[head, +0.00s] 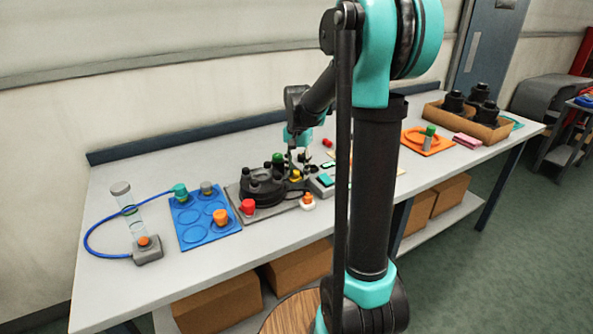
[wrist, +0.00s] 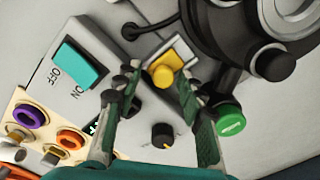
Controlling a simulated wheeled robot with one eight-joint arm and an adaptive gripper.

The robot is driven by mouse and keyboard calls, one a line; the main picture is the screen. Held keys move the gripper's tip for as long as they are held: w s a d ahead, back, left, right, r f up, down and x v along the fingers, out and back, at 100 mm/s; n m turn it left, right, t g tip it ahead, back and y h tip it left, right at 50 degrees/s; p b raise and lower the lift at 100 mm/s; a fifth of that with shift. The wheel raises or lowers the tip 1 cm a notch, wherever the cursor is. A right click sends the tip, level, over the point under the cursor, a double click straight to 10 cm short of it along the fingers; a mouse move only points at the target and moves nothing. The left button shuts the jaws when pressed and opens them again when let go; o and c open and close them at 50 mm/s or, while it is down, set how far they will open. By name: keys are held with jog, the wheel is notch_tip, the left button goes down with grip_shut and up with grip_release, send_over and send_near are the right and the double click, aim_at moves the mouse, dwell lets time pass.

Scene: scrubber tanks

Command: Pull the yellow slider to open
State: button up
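The yellow slider (wrist: 164,73) sits on a pale plate beside a black round tank unit in the wrist view. It also shows as a small yellow spot (head: 295,176) below my gripper in the head view. My gripper (wrist: 158,84) points down at it, with one green-padded finger on each side and a gap between them. The fingers are open and nothing is held. The slider appears between or just beyond the fingertips; I cannot tell whether either finger touches it.
A grey switch box with a teal ON/OFF switch (wrist: 79,65) is left of the fingers. A black knob (wrist: 163,135) and green cap (wrist: 230,118) are close by. The black tank unit (head: 262,186) stands beside my gripper. A blue tray (head: 205,222) lies farther left.

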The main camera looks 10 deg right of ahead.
aim_at(298, 170)
notch_tip(298, 170, up, 12)
dwell(0.8)
